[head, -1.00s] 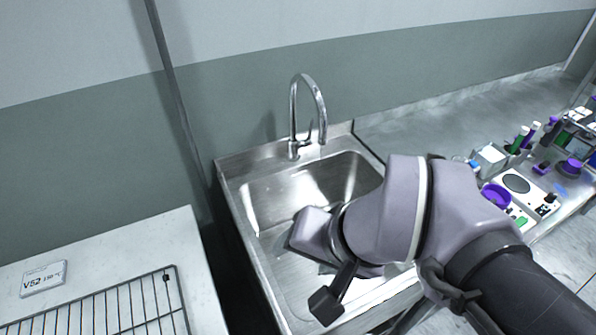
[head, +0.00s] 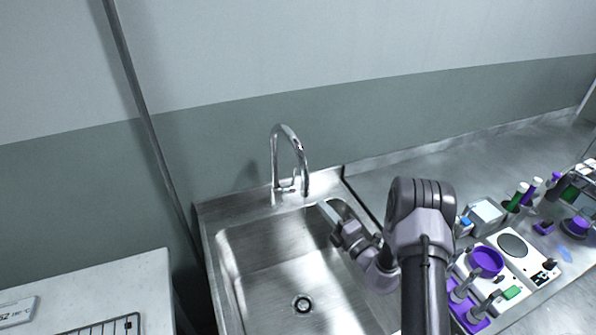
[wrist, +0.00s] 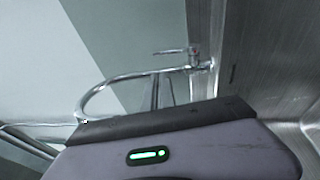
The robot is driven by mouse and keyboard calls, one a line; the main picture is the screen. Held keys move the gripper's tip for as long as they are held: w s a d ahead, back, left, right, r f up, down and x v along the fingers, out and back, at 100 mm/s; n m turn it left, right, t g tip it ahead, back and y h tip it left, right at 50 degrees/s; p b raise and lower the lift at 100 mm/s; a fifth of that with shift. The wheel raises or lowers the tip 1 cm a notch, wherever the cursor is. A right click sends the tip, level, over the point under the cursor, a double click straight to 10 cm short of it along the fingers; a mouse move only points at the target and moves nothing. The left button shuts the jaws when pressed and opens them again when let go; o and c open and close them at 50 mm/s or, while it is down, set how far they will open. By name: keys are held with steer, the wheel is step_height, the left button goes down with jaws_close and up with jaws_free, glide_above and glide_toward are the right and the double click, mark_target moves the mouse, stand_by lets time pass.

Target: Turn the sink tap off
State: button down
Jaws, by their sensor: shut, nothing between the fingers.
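The chrome sink tap (head: 274,160) stands at the back edge of the steel sink (head: 222,272), its gooseneck spout curving to the right. Its small lever (head: 288,185) is low on the body; it also shows in the wrist view (wrist: 170,52), sticking out from the base. In the wrist view the tap's spout (wrist: 100,92) arches beyond my gripper's housing. My gripper (head: 325,208) is shut and empty, over the back right of the basin, to the right of the tap and apart from it. I cannot make out a water stream.
A grey wall rises close behind the tap. The right counter holds a white scale with a purple dish (head: 487,262), a white box (head: 486,215) and several bottles. A white table with a wire rack (head: 105,325) stands at left. The basin's left side is clear.

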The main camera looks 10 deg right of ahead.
steer(key=w, duration=0.1)
steer(key=b, duration=0.3)
glide_toward(295, 172)
steer(key=x, duration=0.6)
steer(key=shift+w, duration=0.2)
steer(key=shift+w+a, duration=0.1)
steer(key=shift+w, duration=0.05)
steer(key=shift+a+r, duration=0.1)
